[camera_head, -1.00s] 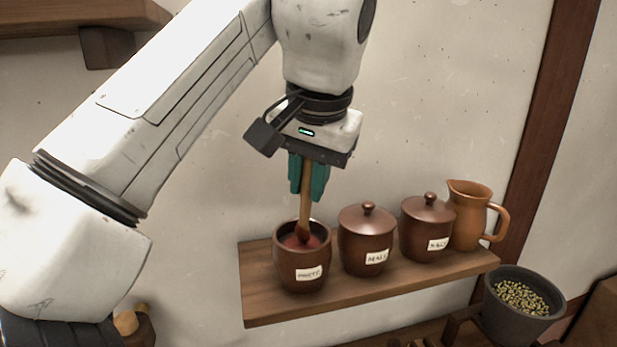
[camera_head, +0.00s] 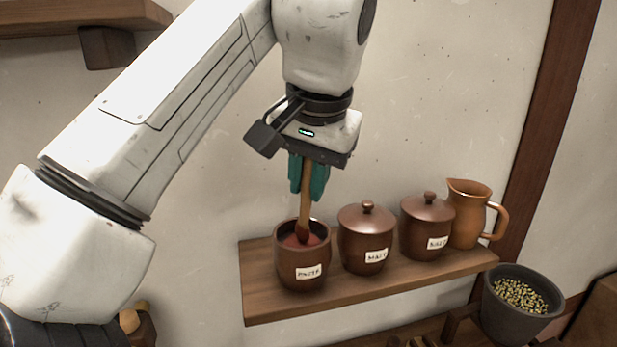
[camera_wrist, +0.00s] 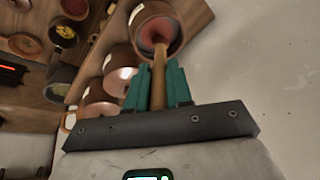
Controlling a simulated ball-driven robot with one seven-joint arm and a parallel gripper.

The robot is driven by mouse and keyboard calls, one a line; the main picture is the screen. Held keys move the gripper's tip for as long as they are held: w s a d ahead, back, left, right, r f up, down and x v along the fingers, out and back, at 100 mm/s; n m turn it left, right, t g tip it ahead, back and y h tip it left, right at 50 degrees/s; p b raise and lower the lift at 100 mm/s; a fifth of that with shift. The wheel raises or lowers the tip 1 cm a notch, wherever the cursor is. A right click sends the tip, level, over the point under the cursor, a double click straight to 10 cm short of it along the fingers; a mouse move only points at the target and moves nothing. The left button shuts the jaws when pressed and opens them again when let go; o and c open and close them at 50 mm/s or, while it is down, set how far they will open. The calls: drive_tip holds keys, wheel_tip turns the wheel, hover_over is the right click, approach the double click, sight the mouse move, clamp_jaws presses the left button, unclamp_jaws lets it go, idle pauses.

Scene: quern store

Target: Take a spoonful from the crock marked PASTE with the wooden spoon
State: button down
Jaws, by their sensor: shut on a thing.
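The brown crock marked PASTE (camera_head: 302,272) stands open at the left of the wall shelf, with reddish paste (camera_head: 317,240) inside. My gripper (camera_head: 307,190), with teal fingers, is above the crock and shut on the wooden spoon (camera_head: 305,212). The spoon hangs nearly upright with its bowl at the crock's mouth. The bowl looks dark reddish. I cannot tell whether it touches the paste. In the wrist view the spoon (camera_wrist: 159,65) runs from between the fingers to the crock (camera_wrist: 150,12), its tip over the paste.
Two lidded crocks, one labelled MALT (camera_head: 366,240) and one with an unclear label (camera_head: 426,228), stand to the right on the shelf (camera_head: 262,300). A tan jug (camera_head: 467,215) is at its right end. A dark pot of grains (camera_head: 510,318) sits lower right. The wall above is clear.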

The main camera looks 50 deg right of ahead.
drive_tip(key=shift+r+p, duration=1.8)
drive_tip(key=shift+r, duration=1.7)
drive_tip(key=shift+a, duration=0.1)
